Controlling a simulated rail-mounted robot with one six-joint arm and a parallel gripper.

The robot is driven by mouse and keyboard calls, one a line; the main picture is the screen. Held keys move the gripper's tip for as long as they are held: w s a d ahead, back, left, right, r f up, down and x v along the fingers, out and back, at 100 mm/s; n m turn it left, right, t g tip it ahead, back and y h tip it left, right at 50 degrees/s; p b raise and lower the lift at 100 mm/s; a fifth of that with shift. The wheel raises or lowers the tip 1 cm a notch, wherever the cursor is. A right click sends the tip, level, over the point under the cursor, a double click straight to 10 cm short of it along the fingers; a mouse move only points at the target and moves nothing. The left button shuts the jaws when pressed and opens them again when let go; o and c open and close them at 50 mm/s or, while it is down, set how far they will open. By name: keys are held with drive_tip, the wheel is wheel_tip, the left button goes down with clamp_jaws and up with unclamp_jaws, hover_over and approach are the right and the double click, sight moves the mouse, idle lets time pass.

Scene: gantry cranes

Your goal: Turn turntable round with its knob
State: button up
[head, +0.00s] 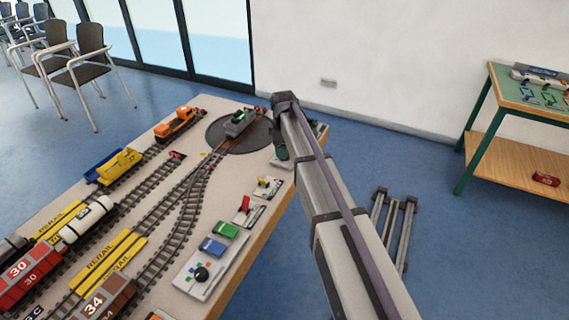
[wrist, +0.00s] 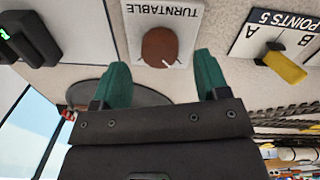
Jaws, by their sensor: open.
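The turntable (head: 255,139) is a dark round disc at the far end of the layout table, with a grey locomotive (head: 239,122) on it. It also shows in the wrist view (wrist: 150,97), partly hidden behind my gripper. Its knob (wrist: 158,47) is brown and round with a white pointer line, on a white plate (wrist: 181,12) marked TURNTABLE. My gripper (wrist: 161,68) is open, its green fingertips apart on either side of the knob's near edge; I cannot tell whether they touch it. In the head view my arm hides the knob.
A POINTS 5 panel (wrist: 251,40) with a yellow lever (wrist: 285,67) lies to the right of the knob. A dark object with a green light (wrist: 30,38) is at the left. Tracks and wagons, including an orange one (head: 174,126), fill the table's left.

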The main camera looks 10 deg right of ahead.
wheel_tip(320, 180, down, 3)
drive_tip(key=shift+w+r+b, duration=0.1)
drive_tip(key=shift+b, duration=0.55)
drive_tip(key=shift+r, duration=0.1)
drive_tip(key=c, duration=0.9)
